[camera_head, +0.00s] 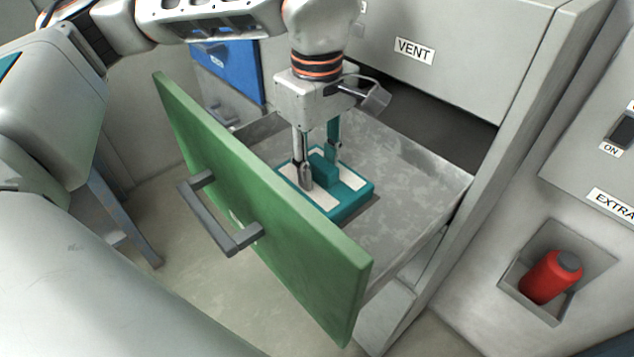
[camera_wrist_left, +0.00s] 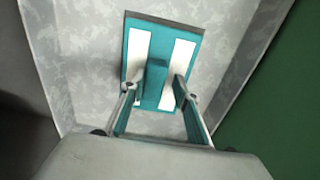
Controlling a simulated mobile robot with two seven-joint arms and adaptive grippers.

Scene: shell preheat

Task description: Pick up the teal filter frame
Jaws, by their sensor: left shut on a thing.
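The teal filter frame (camera_head: 345,207), a flat block with white panels and a raised teal grip bar, lies inside the open drawer with the green front (camera_head: 262,205). My left gripper (camera_head: 320,172) reaches down into the drawer, its fingers shut on the raised bar of the frame. The left wrist view shows the frame (camera_wrist_left: 145,94) between the two fingertips of my left gripper (camera_wrist_left: 157,91), one on each side of the bar. I cannot tell whether the frame is lifted off the drawer floor. My right gripper is not in view.
The grey metal drawer floor (camera_head: 405,222) is bare around the frame. The drawer front has a dark handle (camera_head: 222,232). A panel labelled VENT (camera_head: 414,51) is behind. A red bottle (camera_head: 550,277) sits in a niche at right. A blue drawer (camera_head: 228,68) is at the back left.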

